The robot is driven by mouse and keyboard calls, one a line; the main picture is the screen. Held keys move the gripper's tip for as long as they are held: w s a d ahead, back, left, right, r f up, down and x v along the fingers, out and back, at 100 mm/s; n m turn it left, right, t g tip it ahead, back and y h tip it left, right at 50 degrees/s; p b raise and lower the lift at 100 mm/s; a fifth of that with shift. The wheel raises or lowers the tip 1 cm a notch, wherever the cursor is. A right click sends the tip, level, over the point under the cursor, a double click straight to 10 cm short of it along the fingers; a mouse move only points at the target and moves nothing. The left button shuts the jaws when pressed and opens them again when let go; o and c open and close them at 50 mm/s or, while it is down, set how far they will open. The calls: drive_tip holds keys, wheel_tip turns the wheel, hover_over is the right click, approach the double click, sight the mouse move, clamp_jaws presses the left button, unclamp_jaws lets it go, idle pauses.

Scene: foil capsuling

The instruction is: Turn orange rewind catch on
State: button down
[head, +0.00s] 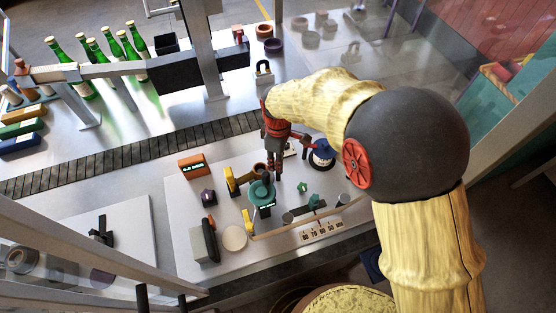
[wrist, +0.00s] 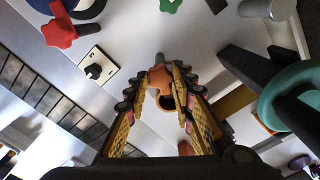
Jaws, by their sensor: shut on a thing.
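My gripper (head: 278,172) points down over the pale work panel in the head view, beside a teal round part. In the wrist view my gripper (wrist: 161,93) has its two ridged fingers on either side of an orange knob-like piece (wrist: 160,77), which I take to be the orange rewind catch. The gripper is shut on it. A short grey stub shows at the piece's far end, and a dark opening shows below it. In the head view my fingers hide the catch, so its on or off position cannot be told.
The teal part (head: 261,193) and a yellow bracket (head: 234,180) stand close left of my gripper. A black toggle (wrist: 94,71) and red star knob (wrist: 60,32) lie near. An orange display box (head: 193,165) and green knob (head: 303,187) share the panel. Green bottles (head: 112,42) stand far off.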

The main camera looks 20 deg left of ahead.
drive_tip(key=shift+n, duration=0.3)
idle(0.4)
drive_tip(key=c, duration=1.6)
unclamp_jaws()
drive_tip(key=shift+o, duration=0.5)
wheel_tip(320, 180, up, 12)
